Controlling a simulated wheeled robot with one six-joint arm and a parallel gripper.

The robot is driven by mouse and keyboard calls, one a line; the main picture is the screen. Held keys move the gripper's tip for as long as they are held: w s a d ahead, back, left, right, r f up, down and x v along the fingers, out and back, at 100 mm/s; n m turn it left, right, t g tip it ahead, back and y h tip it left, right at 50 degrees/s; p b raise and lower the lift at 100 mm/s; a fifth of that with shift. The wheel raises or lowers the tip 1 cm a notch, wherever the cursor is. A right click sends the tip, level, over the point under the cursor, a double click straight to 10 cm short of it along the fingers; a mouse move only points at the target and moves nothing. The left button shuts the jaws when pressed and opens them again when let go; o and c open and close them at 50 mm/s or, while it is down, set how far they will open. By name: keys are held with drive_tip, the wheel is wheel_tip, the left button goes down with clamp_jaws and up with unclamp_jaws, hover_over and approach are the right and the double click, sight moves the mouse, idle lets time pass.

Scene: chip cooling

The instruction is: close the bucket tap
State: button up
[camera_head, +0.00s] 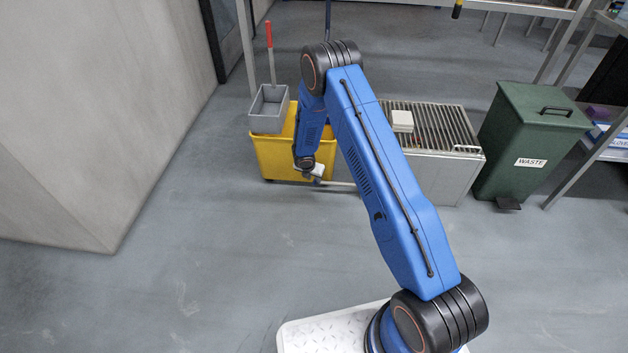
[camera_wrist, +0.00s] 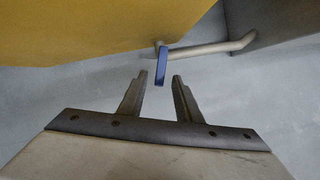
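The yellow bucket (camera_head: 272,158) stands on the floor, partly behind my arm. It fills the upper left of the wrist view (camera_wrist: 80,28). The tap's blue handle (camera_wrist: 162,66) shows at the bucket's lower edge, at the left end of a pale pipe (camera_wrist: 212,48). The handle points toward my gripper, across the pipe's line. My gripper (camera_wrist: 160,77) is open, and the handle's free end appears between its fingertips. No contact is visible, and the depth is hard to tell. In the head view my gripper (camera_head: 313,176) is low at the bucket's front right; the handle cannot be made out there.
The pipe (camera_head: 340,184) runs right to a grey metal tank (camera_head: 435,182) with a grated top and a small white box (camera_head: 402,120) on it. A grey wringer (camera_head: 268,108) sits on the bucket. A green waste bin (camera_head: 525,135) stands right. The floor in front is clear.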

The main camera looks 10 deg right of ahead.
drive_tip(key=shift+x, duration=0.8)
clamp_jaws()
drive_tip(key=shift+a, duration=0.1)
drive_tip(key=shift+w+a+m+g+h, duration=0.3)
drive_tip(key=shift+w+m+g, duration=0.1)
drive_tip(key=shift+m, duration=0.75)
drive_tip(key=shift+w+a+m+g+h, duration=0.25)
drive_tip(key=shift+w+m+g+h, duration=0.15)
drive_tip(key=shift+m, duration=0.8)
drive_tip(key=shift+w+a+m+g+h, duration=0.25)
drive_tip(key=shift+w+m, duration=0.2)
drive_tip(key=shift+m, duration=0.7)
drive_tip(key=shift+a, duration=0.1)
